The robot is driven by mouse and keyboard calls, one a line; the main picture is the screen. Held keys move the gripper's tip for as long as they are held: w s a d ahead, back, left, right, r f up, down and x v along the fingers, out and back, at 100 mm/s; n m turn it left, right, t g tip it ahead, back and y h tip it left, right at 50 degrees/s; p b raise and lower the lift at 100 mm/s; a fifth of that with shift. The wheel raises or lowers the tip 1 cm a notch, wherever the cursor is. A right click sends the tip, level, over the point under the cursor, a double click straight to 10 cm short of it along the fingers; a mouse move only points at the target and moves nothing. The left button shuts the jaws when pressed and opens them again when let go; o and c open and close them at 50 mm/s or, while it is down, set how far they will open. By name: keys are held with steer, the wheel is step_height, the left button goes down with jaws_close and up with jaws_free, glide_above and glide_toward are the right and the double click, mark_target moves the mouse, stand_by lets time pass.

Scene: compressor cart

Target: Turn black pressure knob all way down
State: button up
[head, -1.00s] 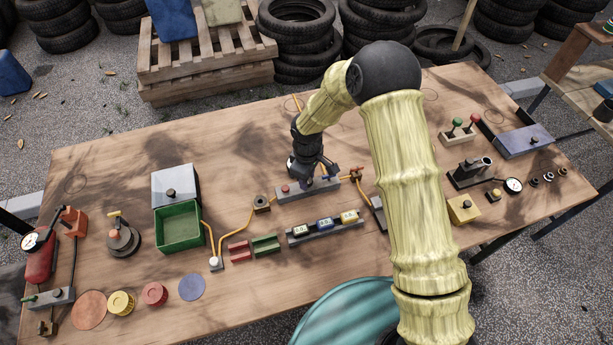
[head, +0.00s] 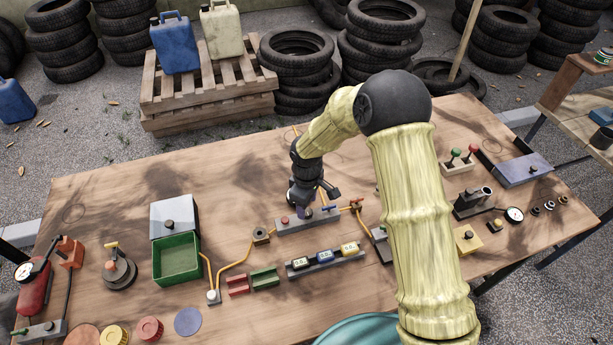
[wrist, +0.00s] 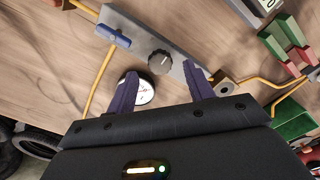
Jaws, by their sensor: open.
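The black pressure knob (wrist: 159,62) shows in the wrist view as a ribbed round knob with a pale pointer line. It sits on a grey panel (wrist: 180,48), beside a blue lever (wrist: 115,36). My gripper (wrist: 162,78) is open, its two purple fingers apart, with the knob ahead of the gap between them; I see no contact. A white round gauge (wrist: 146,93) is partly hidden by the left finger. In the head view my gripper (head: 306,208) hangs over the same panel (head: 290,227) and hides the knob.
A rail with three numbered blocks (head: 325,257) lies in front of the panel. Yellow hose (head: 236,240) runs to its left. A green tray (head: 177,260) and a yellow box (head: 467,238) stand farther off on the wooden table (head: 110,205).

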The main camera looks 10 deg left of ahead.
mark_target(309, 212)
step_height(309, 212, up, 14)
steer(key=b, duration=0.1)
steer(key=shift+r, duration=0.2)
stand_by(0.4)
steer(key=s+d+m+t, duration=0.1)
steer(key=s+d+m, duration=0.3)
steer(key=d, duration=0.5)
steer(key=s+d+r+m, duration=0.1)
steer(key=s+d+m, duration=0.3)
steer(key=d, duration=0.6)
steer(key=s+d+m+t, duration=0.1)
steer(key=s+d+m, duration=0.4)
steer(key=d+m, duration=0.2)
steer(key=d, duration=0.2)
steer(key=shift+d+r+t, duration=0.25)
steer(key=shift+d+t, duration=0.05)
steer(key=shift+d, duration=0.05)
